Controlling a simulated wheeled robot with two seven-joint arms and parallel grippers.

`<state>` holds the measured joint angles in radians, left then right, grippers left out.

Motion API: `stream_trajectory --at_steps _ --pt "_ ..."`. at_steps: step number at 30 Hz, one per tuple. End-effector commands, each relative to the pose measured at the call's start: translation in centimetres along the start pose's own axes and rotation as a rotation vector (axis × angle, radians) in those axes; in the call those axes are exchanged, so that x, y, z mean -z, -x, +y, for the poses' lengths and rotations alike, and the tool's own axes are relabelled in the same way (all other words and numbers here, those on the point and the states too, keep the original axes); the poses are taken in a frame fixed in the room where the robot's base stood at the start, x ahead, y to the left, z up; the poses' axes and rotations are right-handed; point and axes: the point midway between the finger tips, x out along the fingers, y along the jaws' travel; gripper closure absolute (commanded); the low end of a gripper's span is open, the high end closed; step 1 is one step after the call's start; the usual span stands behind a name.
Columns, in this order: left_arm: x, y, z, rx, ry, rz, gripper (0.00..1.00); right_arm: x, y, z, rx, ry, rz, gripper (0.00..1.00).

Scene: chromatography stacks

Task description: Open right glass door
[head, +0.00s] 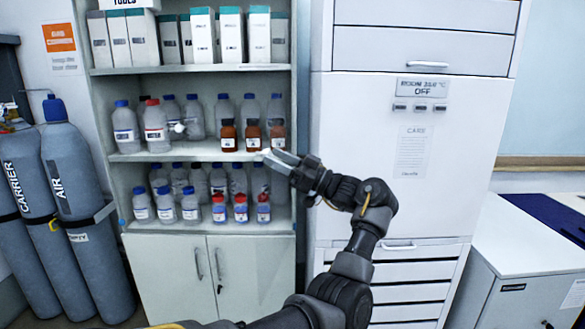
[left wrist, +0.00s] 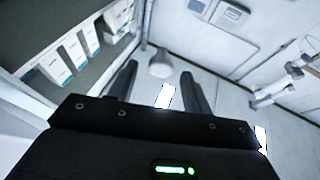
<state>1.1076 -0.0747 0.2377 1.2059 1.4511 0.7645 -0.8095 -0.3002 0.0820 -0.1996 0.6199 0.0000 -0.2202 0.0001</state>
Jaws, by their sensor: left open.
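The cabinet (head: 296,120) stands in the middle left of the head view, with bottles and boxes on its upper shelves. Its glass is hard to make out, so I cannot tell where the right glass door's edges lie. A small pale round knob (head: 178,127) shows in front of the middle shelf. My left gripper (head: 272,158) is open and empty, in front of the cabinet's right half, pointing left, right of the knob and apart from it. In the left wrist view a pale round knob (left wrist: 160,65) shows beyond and between the open fingers (left wrist: 158,84). My right gripper is not in view.
A tall white unit (head: 375,130) with drawers stands close on the right, behind my left arm. Gas cylinders (head: 75,170) stand at the left. Lower cabinet doors (head: 165,275) with handles are below.

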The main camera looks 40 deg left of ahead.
Motion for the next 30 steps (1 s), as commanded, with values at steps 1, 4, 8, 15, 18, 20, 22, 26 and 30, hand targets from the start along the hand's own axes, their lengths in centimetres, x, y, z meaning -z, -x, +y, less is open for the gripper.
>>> stream_trajectory --at_steps 1,4,8,15,18,20,22,26,30 --pt "-0.4 1.0 0.1 -0.004 -0.001 -0.003 0.51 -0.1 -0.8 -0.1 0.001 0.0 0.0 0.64" --pt "-0.6 3.0 0.0 -0.005 -0.001 -0.004 0.51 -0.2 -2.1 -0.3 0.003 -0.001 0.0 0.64" --pt "-0.7 5.9 0.0 -0.005 0.0 -0.005 0.51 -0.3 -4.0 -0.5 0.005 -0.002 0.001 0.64" --pt "-0.4 9.0 0.0 0.0 -0.001 -0.003 0.51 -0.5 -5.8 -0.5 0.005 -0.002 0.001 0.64" --pt "-0.2 9.6 0.0 -0.001 0.0 -0.001 0.51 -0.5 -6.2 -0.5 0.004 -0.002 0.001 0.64" --pt "-0.1 9.8 0.0 -0.001 0.001 0.001 0.51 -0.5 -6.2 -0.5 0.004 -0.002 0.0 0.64" --pt "0.0 10.0 0.0 -0.002 0.001 0.001 0.51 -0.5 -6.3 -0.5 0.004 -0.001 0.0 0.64" --pt "0.1 10.0 0.0 -0.002 0.001 0.002 0.51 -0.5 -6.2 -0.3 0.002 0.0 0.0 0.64" --pt "0.0 10.0 0.0 -0.001 0.001 0.002 0.51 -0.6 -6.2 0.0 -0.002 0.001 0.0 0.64"
